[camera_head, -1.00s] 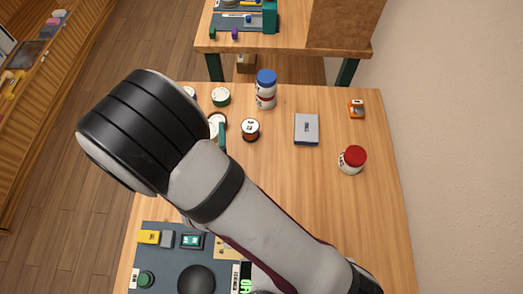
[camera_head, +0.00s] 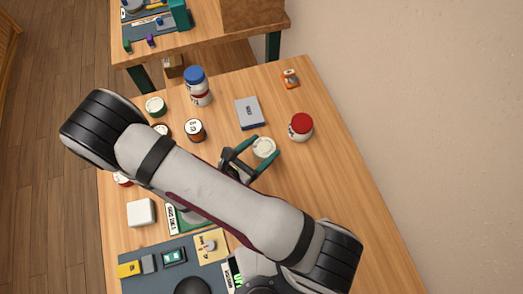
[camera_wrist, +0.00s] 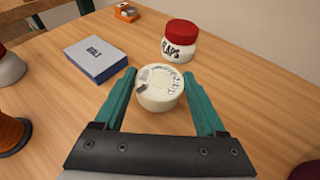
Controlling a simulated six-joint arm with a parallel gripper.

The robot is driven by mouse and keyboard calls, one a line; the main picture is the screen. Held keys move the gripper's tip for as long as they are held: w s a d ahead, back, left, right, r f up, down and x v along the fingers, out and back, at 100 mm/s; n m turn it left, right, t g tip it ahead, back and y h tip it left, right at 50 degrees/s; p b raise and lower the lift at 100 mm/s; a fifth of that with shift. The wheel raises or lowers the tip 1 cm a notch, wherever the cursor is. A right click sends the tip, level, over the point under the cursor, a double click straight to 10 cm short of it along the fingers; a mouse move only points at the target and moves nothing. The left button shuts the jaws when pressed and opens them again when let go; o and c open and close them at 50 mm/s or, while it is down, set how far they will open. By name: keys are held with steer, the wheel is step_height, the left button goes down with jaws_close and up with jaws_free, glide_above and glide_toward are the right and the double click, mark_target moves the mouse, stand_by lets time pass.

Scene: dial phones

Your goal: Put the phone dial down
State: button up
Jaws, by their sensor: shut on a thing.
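The phone dial (camera_head: 264,147) is a round cream piece with a ring of finger holes on its face. In the wrist view the phone dial (camera_wrist: 159,90) sits between the two green fingers, face up. My gripper (camera_head: 258,153) is shut on it, over the middle right of the wooden table. In the wrist view my gripper (camera_wrist: 159,76) has one finger on each side of the dial. I cannot tell whether the dial's underside touches the table.
A red-lidded jar (camera_head: 301,127) stands close to the right of the dial, and a grey-blue box (camera_head: 249,113) lies behind it. Bare tabletop (camera_head: 320,200) lies to the right and front.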

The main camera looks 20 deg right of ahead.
steer(key=shift+f, duration=1.05)
steer(key=shift+f, duration=0.1)
